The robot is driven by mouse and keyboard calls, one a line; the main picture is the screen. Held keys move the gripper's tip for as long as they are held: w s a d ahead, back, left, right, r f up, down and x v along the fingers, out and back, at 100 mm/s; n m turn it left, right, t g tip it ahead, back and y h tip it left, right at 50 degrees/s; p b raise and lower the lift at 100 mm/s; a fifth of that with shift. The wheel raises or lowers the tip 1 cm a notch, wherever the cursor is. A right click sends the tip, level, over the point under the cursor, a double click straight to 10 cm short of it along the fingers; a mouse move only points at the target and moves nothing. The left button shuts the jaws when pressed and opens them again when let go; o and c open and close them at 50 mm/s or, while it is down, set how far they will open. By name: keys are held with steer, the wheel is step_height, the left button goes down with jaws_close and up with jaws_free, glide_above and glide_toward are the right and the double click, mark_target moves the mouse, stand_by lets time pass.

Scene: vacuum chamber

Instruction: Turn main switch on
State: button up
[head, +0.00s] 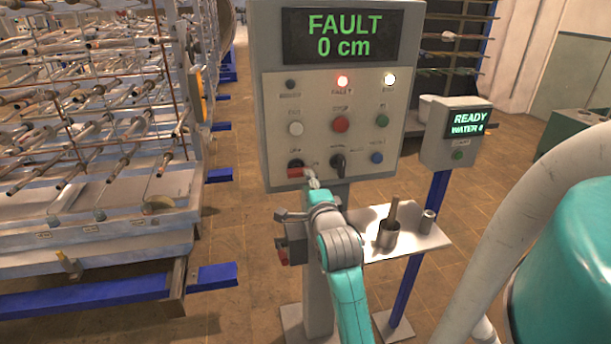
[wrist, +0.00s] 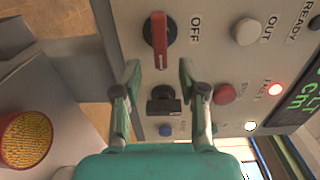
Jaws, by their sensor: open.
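The main switch, a red rotary handle (head: 295,171), sits at the lower left of the grey control panel (head: 267,100). In the wrist view the red handle (wrist: 159,38) stands along the picture's vertical, with the OFF label beside it. My gripper (head: 313,180) is at the panel's lower edge, just right of and below the red switch. In the wrist view my gripper (wrist: 158,72) is open and empty. Its fingertips lie just below the red handle in the picture, with a black knob (wrist: 163,104) showing between the fingers. I cannot tell whether they touch the panel.
The panel display (head: 342,36) reads FAULT 0 cm, and a red lamp (head: 343,81) is lit. Several buttons surround the switches. A small shelf (head: 430,241) with a cup and canister stands to the right, below a READY box (head: 440,155). A large rack (head: 90,240) fills the left.

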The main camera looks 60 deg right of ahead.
steer(key=v, duration=0.6)
steer(key=shift+s+a, duration=0.15)
steer(key=shift+a+f, duration=0.1)
stand_by(0.3)
